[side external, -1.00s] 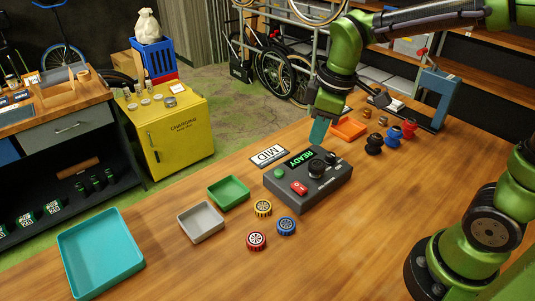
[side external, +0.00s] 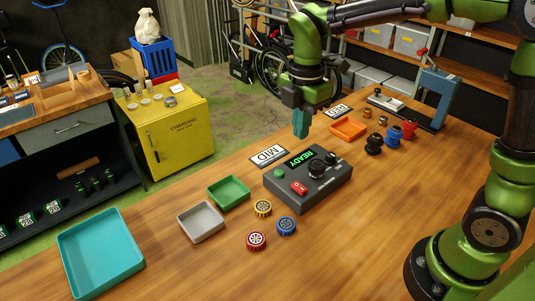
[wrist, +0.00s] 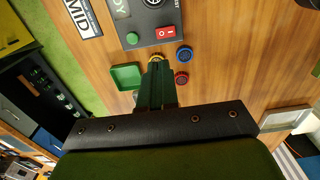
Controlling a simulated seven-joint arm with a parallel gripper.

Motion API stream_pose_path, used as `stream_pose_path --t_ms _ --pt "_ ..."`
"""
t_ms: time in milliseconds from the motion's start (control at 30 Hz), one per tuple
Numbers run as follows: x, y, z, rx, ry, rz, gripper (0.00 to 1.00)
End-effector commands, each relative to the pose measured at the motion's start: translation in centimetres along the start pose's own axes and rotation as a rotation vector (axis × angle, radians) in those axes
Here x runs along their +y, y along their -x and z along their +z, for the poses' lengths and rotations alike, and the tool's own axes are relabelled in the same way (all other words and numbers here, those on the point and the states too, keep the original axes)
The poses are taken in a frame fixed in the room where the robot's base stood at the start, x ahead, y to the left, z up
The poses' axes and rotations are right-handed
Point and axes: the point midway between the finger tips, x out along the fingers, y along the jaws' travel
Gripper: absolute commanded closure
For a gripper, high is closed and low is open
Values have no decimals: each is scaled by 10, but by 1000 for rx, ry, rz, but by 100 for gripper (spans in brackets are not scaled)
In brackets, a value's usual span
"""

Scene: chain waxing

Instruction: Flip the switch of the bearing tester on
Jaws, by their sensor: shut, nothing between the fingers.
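The bearing tester (side external: 325,188) is a dark grey box on the wooden table, with a lit green READY display (side external: 300,158). Its red rocker switch (side external: 299,188) is at the front, beside a green button (side external: 279,173) and near a black knob (side external: 317,170). The wrist view shows the red switch (wrist: 165,33) and green button (wrist: 132,38) at the top, beyond my fingertips. My gripper (side external: 301,134) is shut and empty. It hangs in the air above and behind the tester, touching nothing. The switch's position is too small to tell.
Yellow (side external: 263,208), blue (side external: 286,226) and red (side external: 256,241) wheel-like pieces lie in front of the tester. Green (side external: 245,195), grey (side external: 219,225) and teal (side external: 139,267) trays stand to the left. An orange tray (side external: 363,129) and a blue press (side external: 444,88) are behind.

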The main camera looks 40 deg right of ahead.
Motion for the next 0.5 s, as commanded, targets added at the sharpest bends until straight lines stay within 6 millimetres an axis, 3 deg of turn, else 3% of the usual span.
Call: stream_pose_path --t_ms 167,500 --pt "0 -16 0 0 0 -5 100" --pt "-1 -87 0 0 -1 -7 100"
